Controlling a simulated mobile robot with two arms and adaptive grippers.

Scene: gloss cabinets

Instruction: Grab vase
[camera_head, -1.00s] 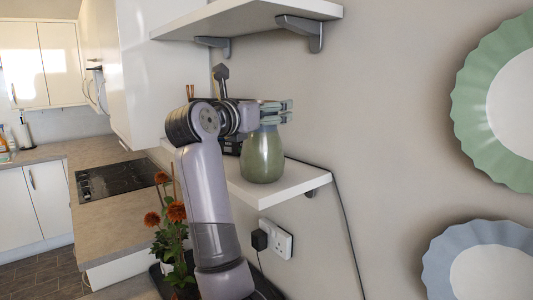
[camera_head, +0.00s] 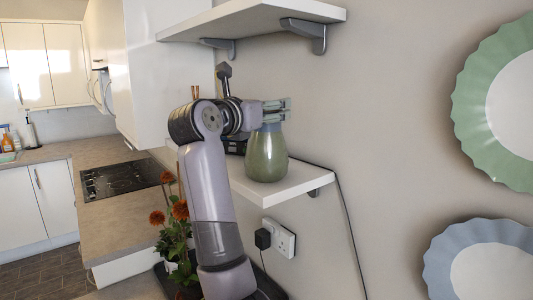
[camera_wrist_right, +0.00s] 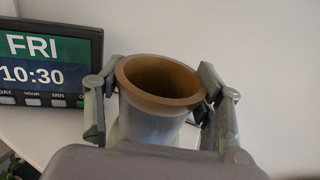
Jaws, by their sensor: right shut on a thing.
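The green glazed vase (camera_head: 266,158) stands upright on the lower white wall shelf (camera_head: 300,183) in the head view. My right gripper (camera_head: 276,110) is at the vase's neck, with its fingers on either side. In the right wrist view the vase's brown open mouth (camera_wrist_right: 160,82) sits between the two fingers of my right gripper (camera_wrist_right: 160,108), which is shut on the neck. The vase's lower body is hidden in the wrist view. My left gripper is not in view.
A digital clock (camera_wrist_right: 45,68) stands on the shelf beside the vase. An upper shelf (camera_head: 250,18) is overhead. Orange flowers (camera_head: 175,212) stand below my right arm. A socket with a plug (camera_head: 280,238) and decorative plates (camera_head: 505,105) are on the wall.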

